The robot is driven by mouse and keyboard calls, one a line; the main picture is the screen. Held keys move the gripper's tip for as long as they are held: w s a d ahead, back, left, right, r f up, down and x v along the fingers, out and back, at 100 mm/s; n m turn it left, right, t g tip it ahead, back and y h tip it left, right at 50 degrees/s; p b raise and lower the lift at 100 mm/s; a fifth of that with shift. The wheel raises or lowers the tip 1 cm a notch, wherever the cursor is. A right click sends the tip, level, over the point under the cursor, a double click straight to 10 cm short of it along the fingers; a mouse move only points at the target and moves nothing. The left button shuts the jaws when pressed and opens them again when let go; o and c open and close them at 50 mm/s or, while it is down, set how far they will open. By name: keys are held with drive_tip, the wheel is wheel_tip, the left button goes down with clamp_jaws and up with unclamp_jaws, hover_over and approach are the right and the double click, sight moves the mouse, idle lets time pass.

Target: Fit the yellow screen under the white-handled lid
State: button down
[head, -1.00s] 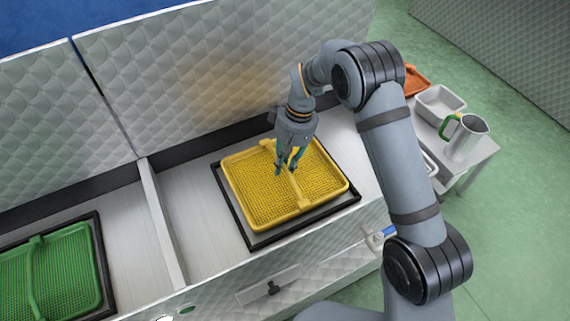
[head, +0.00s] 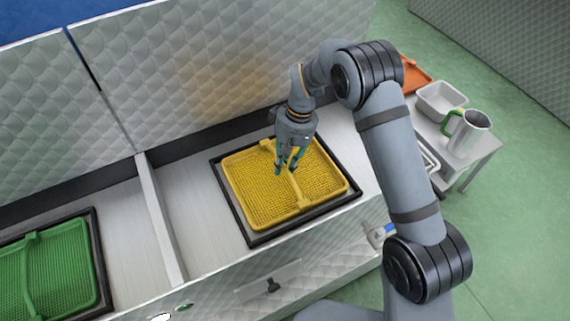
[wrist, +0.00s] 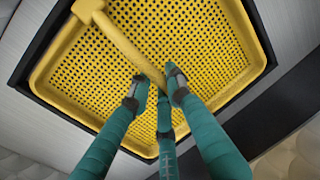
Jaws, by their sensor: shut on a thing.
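The yellow screen (head: 262,190), a shallow mesh tray with a raised crossbar, is over a black square frame (head: 256,241) in the bench's right bay. I cannot tell if it rests on the frame or hangs just above it. My gripper (head: 287,166), with teal fingers, is shut on the screen's crossbar. In the wrist view, the fingers (wrist: 160,92) close around the bar (wrist: 122,42) over the mesh (wrist: 205,50). Two quilted metal lids stand raised behind the bench, one at the right (head: 215,70) and one at the left (head: 50,120). Their handles are not in view, so I cannot identify the white-handled one.
A green screen (head: 50,270) lies in the left bay, beyond a metal divider (head: 160,220). A white and a green oval mark (head: 184,307) show on the bench front. A side table at right holds a metal jug (head: 468,133), a pale tray (head: 440,100) and an orange item (head: 416,78).

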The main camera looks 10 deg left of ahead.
idle(0.3)
drive_tip(key=c, duration=1.7)
unclamp_jaws()
drive_tip(key=shift+o, duration=0.8)
drive_tip(key=shift+f, duration=0.1)
wheel_tip(320, 180, up, 12)
drive_tip(key=w+d, duration=0.1)
drive_tip(key=shift+w+d, duration=0.25)
drive_tip(key=shift+d, duration=0.15)
drive_tip(key=shift+f, duration=0.15)
drive_tip(key=f, duration=0.4)
drive_tip(key=s+a+f, duration=0.1)
drive_tip(key=f, duration=0.6)
drive_tip(key=shift+s+a+f, duration=0.25)
drive_tip(key=shift+a+f, duration=0.05)
drive_tip(key=shift+a, duration=0.05)
drive_tip(key=shift+r, duration=0.2)
